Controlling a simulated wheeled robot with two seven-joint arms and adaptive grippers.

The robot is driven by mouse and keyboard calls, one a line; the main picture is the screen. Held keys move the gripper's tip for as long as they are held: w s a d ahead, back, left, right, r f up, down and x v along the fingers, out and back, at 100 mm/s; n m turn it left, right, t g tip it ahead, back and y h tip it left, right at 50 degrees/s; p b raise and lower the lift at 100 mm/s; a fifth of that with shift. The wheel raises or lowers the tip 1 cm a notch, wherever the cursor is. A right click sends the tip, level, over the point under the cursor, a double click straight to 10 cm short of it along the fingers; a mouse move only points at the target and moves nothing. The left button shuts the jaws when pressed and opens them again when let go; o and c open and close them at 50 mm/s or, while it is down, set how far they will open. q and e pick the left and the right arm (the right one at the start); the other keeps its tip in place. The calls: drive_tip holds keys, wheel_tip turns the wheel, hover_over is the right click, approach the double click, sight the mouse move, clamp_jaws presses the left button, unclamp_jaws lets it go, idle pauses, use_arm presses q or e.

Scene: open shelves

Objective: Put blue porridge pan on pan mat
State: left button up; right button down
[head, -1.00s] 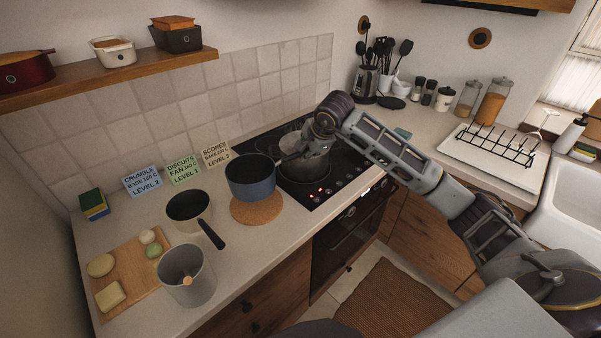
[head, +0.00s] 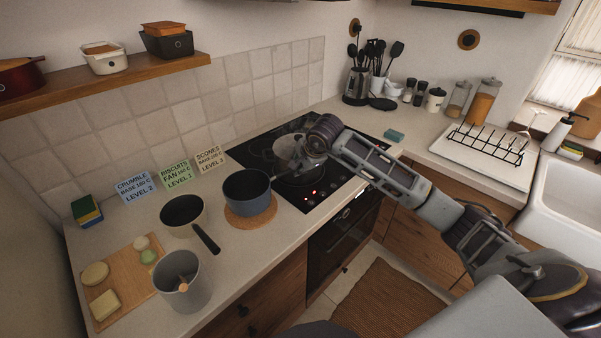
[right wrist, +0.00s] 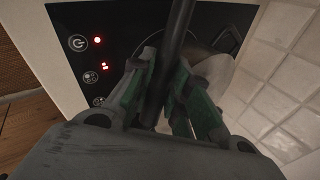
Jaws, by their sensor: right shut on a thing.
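The blue porridge pan (head: 247,193) is upright over the round cork pan mat (head: 266,217), which shows at its front and right edges. The pan looks very low on the mat or touching it; I cannot tell if a small gap remains. In the right wrist view, the green-padded fingers (right wrist: 168,97) clasp the dark handle (right wrist: 180,35). My left gripper is out of view.
A metal pot (head: 287,148) stands on the black hob (head: 318,189) behind my right gripper. A cream pan (head: 183,213) with a dark handle and a grey pot (head: 183,283) stand left of the mat. Level cards (head: 177,177) stand behind.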

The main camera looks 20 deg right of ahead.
wheel_tip(320, 180, down, 2)
drive_tip(key=shift+f, duration=0.25)
drive_tip(key=c, duration=1.6)
unclamp_jaws()
drive_tip(key=shift+f, duration=0.1)
drive_tip(key=shift+c, duration=0.2)
drive_tip(key=b+v, duration=0.1)
drive_tip(key=v, duration=1.1)
